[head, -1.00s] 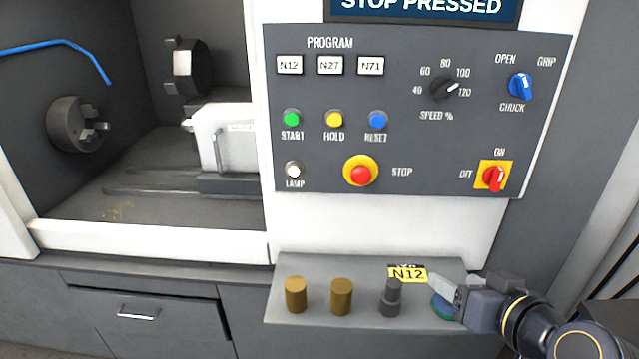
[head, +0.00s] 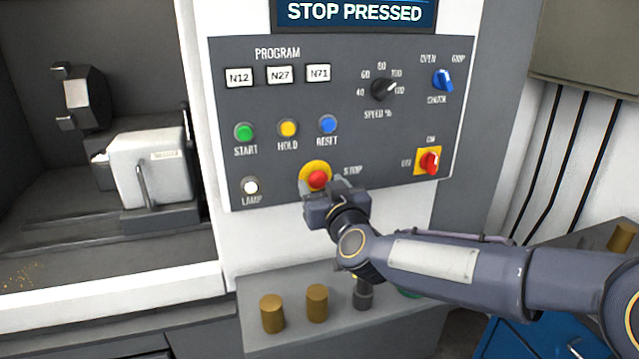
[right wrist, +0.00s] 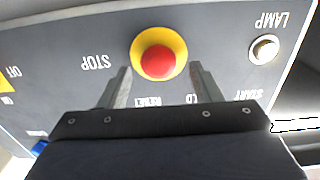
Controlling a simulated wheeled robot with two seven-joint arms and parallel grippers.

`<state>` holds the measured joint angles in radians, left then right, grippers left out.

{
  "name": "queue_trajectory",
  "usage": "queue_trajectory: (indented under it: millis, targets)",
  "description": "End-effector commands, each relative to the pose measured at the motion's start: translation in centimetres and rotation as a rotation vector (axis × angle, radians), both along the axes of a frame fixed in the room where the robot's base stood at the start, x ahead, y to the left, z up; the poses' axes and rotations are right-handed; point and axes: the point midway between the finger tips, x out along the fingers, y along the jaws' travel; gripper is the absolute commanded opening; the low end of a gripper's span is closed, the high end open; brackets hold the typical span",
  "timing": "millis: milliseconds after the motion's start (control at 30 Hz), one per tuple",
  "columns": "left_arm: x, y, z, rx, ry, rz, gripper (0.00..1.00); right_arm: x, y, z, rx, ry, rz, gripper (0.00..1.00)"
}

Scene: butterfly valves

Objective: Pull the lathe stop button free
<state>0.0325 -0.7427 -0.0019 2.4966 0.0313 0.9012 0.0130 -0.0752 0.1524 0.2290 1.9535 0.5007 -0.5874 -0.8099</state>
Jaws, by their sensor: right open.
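The red stop button (head: 318,180) sits on its yellow surround low on the grey control panel, beside the word STOP. The screen above the panel (head: 354,12) reads STOP PRESSED. My right gripper (head: 322,186) is at the button from below, partly covering its lower edge in the head view. In the right wrist view the fingers of my right gripper (right wrist: 160,80) are apart, one on each side of the red button (right wrist: 158,61). The button is nearer the fingertips' far side, and I cannot tell whether they touch it. My left gripper is not in view.
Close by are the lamp button (head: 250,187), the reset button (head: 327,124) and the red power switch (head: 430,161). A shelf (head: 262,292) below holds brass cylinders (head: 272,314) and a dark stepped part (head: 363,296). The lathe opening is at left.

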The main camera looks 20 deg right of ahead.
Motion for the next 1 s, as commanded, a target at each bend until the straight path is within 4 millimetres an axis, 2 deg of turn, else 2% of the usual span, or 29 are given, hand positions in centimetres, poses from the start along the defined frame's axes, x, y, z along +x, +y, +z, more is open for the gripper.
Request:
queue_trajectory:
  millis: [133, 433, 867, 1000]
  targets:
    - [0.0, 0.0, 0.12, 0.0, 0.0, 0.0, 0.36, 1.19, 0.0, -0.02, 0.001, 0.001, -0.001, 0.58]
    - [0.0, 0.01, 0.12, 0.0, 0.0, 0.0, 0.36, 1.37, 0.01, -0.03, 0.001, 0.0, 0.0, 0.57]
    - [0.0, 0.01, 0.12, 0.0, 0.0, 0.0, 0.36, 1.35, 0.01, -0.01, 0.0, 0.0, 0.0, 0.01]
    - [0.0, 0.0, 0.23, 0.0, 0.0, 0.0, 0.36, 0.95, 0.05, 0.1, 0.0, -0.001, 0.001, 0.0]
